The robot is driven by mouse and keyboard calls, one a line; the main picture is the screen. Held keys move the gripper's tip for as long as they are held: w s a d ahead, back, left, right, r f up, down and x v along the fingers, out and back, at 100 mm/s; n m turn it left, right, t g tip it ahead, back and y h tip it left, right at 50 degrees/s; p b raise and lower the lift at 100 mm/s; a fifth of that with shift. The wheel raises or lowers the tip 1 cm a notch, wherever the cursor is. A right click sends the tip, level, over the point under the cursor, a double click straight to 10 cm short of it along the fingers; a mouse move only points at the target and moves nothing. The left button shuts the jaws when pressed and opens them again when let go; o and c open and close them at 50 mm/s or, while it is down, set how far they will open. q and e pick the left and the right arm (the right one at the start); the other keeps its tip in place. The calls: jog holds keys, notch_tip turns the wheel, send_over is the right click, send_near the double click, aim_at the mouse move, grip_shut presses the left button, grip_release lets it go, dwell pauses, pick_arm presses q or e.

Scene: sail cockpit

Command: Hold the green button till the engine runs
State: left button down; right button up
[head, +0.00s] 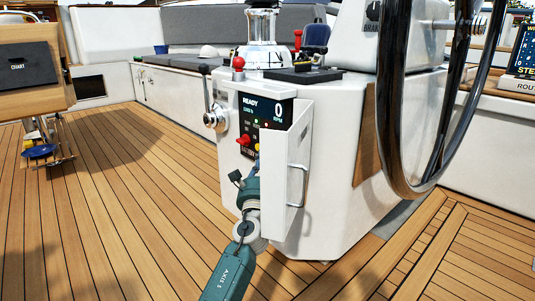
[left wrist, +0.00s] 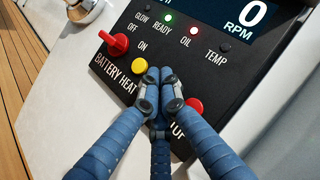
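The engine panel (head: 250,115) on the white pedestal has a screen reading READY and 0 RPM. In the left wrist view the panel (left wrist: 225,70) shows a red battery switch (left wrist: 115,43), a yellow button (left wrist: 139,65) and a red button (left wrist: 195,105). No green button shows; my fingers cover the spot between the yellow and red buttons. My left gripper (left wrist: 153,76) has its blue fingers together, tips over that spot; contact cannot be told. In the head view the left gripper (head: 257,164) is partly hidden behind the open panel door. My right gripper is out of view.
The panel's open white door (head: 298,150) with a handle stands just right of my left gripper. A lever (head: 207,95) is on the pedestal's left side. The steering wheel (head: 395,100) rises at right.

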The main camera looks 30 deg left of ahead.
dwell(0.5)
pick_arm(q)
jog(key=shift+s+a+p, duration=0.3)
jog(key=shift+s+p, duration=0.1)
jog(key=shift+s, duration=0.4)
jog(key=s, duration=0.1)
jog(key=s+a+p, duration=0.1)
jog(key=s, duration=0.1)
jog(key=s+a+p, duration=0.1)
jog(key=shift+s, duration=0.3)
dwell(0.3)
